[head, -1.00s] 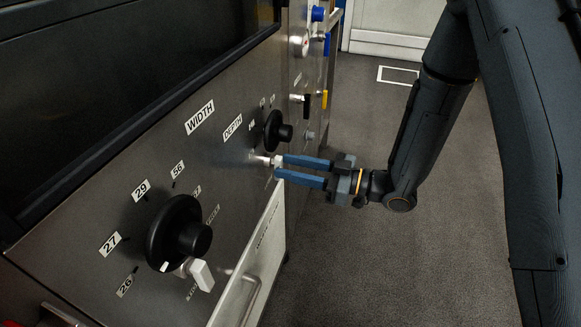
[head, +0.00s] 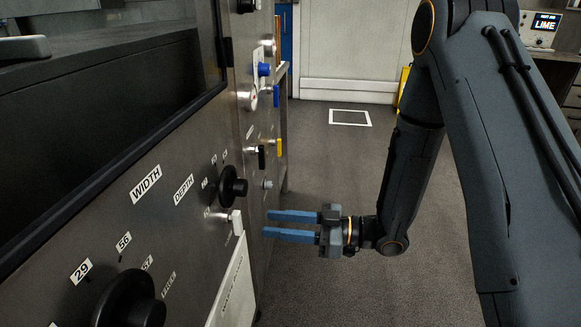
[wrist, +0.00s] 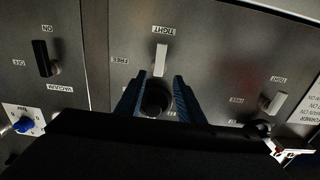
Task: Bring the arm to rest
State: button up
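My gripper (head: 266,224) has two blue fingers spread apart with nothing between them. In the head view it points left toward the steel machine panel (head: 170,235). Its tips are a little to the right of a small white lever (head: 237,222), with a visible gap. My arm comes down from the upper right and bends at a low wrist. In the wrist view the gripper (wrist: 157,88) frames a round black knob (wrist: 157,99) on the panel beyond the fingers. A white lever (wrist: 161,60) above that knob lies toward the label TIGHT.
A black depth knob (head: 232,187) and a large black width knob (head: 130,300) stick out from the panel. Blue (head: 263,70) and yellow (head: 279,148) handles are farther along. Open grey floor (head: 335,165) lies right of the machine. A bench with a LIME display (head: 546,22) stands at upper right.

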jog(key=w+d+r+m+t+h+p, duration=0.1)
jog(key=w+d+m+t+h+p, duration=0.3)
jog(key=w+d+t+h, duration=0.35)
jog(key=w+d+r+m+g+h+p, duration=0.1)
jog(key=d+r+m+h, duration=0.1)
jog(key=d+h, duration=0.3)
jog(key=d+r+m+h+p, duration=0.1)
jog(key=d+r+m+h, duration=0.15)
jog(key=d, duration=0.35)
jog(key=s+d+r+m+g+h+p, duration=0.3)
jog(key=s+d+r+m+g, duration=0.15)
jog(key=s+d, duration=0.45)
jog(key=s+a+r+m+g+p, duration=0.1)
jog(key=s+a+r+m+g, duration=0.1)
jog(key=s, duration=1.2)
jog(key=shift+s+r+m+g+p, duration=0.15)
jog(key=shift+r+m+g+p, duration=0.15)
jog(key=shift+r+m+g, duration=0.6)
jog(key=shift+f+t, duration=0.1)
jog(key=shift+t, duration=0.2)
